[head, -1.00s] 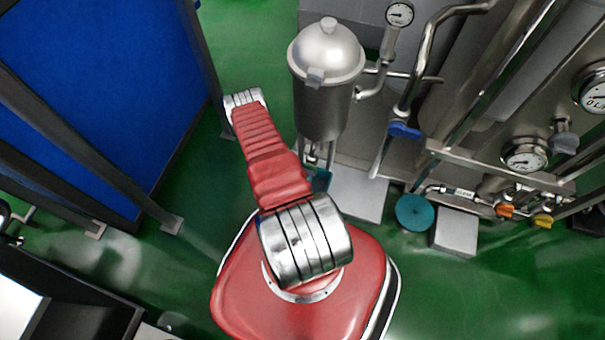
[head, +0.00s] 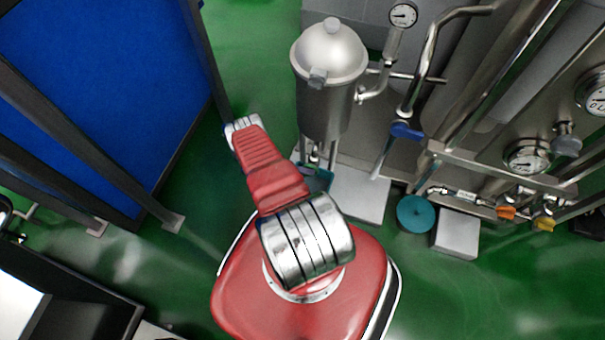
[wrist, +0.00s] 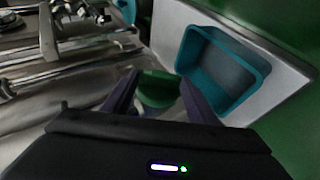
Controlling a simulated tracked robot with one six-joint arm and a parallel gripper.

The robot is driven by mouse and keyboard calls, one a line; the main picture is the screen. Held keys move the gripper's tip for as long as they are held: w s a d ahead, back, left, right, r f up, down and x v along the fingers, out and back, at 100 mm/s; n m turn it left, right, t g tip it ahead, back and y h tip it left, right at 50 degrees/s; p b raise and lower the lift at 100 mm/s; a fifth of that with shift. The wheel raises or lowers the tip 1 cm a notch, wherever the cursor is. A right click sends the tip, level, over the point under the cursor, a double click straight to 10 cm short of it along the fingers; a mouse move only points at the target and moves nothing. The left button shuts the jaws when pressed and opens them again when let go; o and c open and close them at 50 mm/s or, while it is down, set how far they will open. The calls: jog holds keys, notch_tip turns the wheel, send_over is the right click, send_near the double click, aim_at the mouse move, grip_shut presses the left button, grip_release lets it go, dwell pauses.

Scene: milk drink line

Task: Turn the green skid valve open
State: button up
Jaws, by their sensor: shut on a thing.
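In the wrist view, a green valve handle (wrist: 158,88) lies between the two dark fingers of my gripper (wrist: 160,95). My gripper is shut on it. The far end of the handle shows past the fingers; its near part and the valve body are hidden behind the gripper's dark housing. How far the handle is turned cannot be told. In the head view, the valve and my gripper are hidden, and only my red and silver arm links show.
A teal open bin (wrist: 222,68) stands right of my gripper, on a pale surface. Steel pipes (wrist: 60,65) run on the left. In the head view, a lidded steel vessel (head: 328,90), a blue-handled valve (head: 406,131) and a round teal object (head: 415,213) stand near the arm.

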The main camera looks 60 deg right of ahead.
jog(key=shift+w+d, duration=0.1)
jog(key=shift+w, duration=0.05)
jog(key=o, duration=1)
jog(key=shift+o, duration=0.2)
jog(key=v, duration=1.3)
jog(key=shift+w+a, duration=0.2)
jog(key=shift+a, duration=0.1)
jog(key=shift+r, duration=0.15)
